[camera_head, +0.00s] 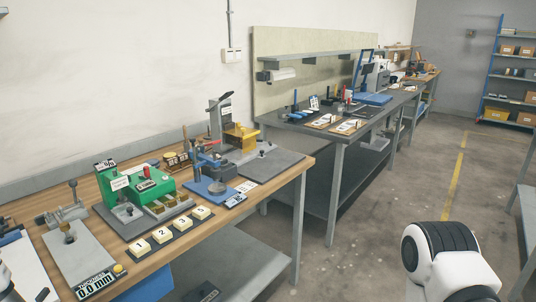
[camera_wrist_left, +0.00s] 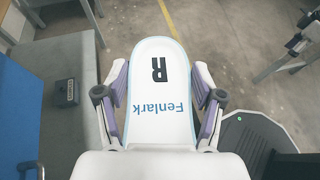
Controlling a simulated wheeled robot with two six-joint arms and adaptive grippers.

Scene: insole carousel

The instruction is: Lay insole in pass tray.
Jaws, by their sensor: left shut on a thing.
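A white insole (camera_wrist_left: 160,65) marked "R" and "Fenlark" fills the middle of the left wrist view, with its rounded end pointing away from me. My left gripper (camera_wrist_left: 160,98) is shut on it, one finger along each long side. The insole is held above the floor, apart from any bench. The insole and the left gripper do not show in the head view. My right gripper is in neither view. I cannot pick out a pass tray in these frames.
A wooden-topped bench (camera_head: 283,168) carries several fixtures, including a green device (camera_head: 148,185) and numbered yellow blocks (camera_head: 170,231). A dark bench (camera_head: 375,115) stands beyond it. A shelf rack (camera_head: 510,75) stands at the back right. The floor (camera_head: 400,190) between is clear.

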